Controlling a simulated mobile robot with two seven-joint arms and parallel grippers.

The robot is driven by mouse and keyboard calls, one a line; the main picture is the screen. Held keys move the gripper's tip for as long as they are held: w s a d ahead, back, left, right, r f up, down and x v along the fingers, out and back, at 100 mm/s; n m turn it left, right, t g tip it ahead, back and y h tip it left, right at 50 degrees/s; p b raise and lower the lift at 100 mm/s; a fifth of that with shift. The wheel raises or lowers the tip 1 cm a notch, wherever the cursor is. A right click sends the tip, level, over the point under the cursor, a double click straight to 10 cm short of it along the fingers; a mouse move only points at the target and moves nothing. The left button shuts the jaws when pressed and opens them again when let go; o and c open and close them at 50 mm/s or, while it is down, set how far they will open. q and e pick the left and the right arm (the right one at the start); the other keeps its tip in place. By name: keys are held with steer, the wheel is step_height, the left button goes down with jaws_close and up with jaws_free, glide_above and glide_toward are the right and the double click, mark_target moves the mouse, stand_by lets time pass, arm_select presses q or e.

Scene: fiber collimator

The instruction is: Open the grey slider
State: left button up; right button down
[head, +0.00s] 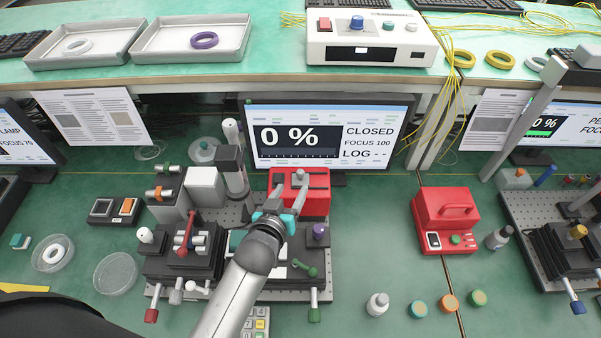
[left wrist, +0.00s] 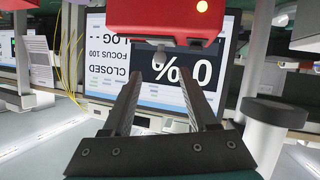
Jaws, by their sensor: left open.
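The red box (head: 314,205) stands on the optical breadboard in front of the middle monitor. A grey piece (head: 319,180), which looks like the slider, is on its top. My left gripper (head: 289,190) is open at the red box, its fingers pointing toward the monitor. In the left wrist view, the picture is upside down. The red box (left wrist: 168,18) is at the top, with a small grey knob (left wrist: 160,56) sticking out between the open fingers (left wrist: 160,100). I cannot tell whether a finger touches it. The monitor (head: 325,138) reads 0 % and CLOSED. My right gripper is out of view.
Black stages with a red lever (head: 186,232) and a grey post (head: 236,170) stand left of my arm. A green lever (head: 306,268) and a purple knob (head: 319,232) are close on its right. A second red box (head: 445,220) is further right, with clear green table between.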

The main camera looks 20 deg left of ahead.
mark_target(299, 176)
arm_select(q)
steer(key=b+x, duration=0.1)
steer(key=x, duration=0.8)
steer(key=shift+w+b, duration=0.2)
steer(key=shift+b, duration=0.1)
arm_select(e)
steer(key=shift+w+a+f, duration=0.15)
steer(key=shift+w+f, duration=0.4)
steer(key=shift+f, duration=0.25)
arm_select(q)
steer(key=shift+c, duration=0.3)
jaws_close()
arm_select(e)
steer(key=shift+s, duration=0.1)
